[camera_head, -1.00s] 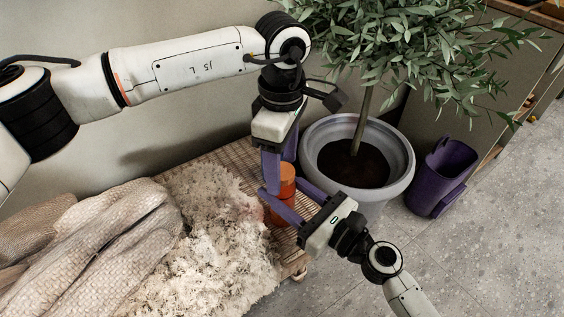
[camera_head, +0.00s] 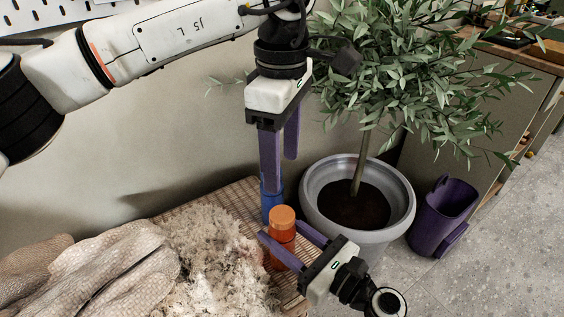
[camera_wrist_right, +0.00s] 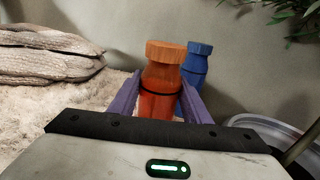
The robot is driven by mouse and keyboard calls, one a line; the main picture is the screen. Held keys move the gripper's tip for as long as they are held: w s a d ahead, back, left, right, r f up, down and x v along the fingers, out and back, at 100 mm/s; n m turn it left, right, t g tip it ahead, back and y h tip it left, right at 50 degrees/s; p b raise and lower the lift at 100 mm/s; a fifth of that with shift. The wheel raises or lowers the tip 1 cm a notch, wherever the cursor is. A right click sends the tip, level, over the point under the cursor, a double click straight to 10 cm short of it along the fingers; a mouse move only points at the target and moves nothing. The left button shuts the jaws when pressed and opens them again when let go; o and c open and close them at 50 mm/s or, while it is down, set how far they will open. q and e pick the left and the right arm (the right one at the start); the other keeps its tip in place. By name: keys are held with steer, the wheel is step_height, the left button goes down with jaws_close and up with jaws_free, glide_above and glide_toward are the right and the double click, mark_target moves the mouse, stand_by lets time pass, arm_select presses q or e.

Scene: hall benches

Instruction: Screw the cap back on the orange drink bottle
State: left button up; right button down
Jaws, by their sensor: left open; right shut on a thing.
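The orange drink bottle (camera_head: 281,248) stands upright on the woven bench top, with its orange cap (camera_head: 282,217) sitting on its top. In the right wrist view the bottle (camera_wrist_right: 159,97) and the cap (camera_wrist_right: 166,51) look level; I cannot tell how tight the cap is. My right gripper (camera_head: 284,245) is shut on the bottle's body, one purple finger on each side. My left gripper (camera_head: 281,176) is open and empty, pointing down above and behind the bottle, clear of the cap.
A blue bottle (camera_head: 270,199) stands just behind the orange one, partly behind my left finger. A grey plant pot (camera_head: 322,206) with a leafy tree is close on the right, with a purple bin (camera_head: 440,217) beyond. Fluffy fleece (camera_head: 215,262) and woven cushions (camera_head: 110,262) cover the left.

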steer(key=c, duration=0.9)
jaws_free()
steer(key=v, duration=1)
steer(key=shift+s, duration=0.15)
steer(key=shift+d, duration=0.1)
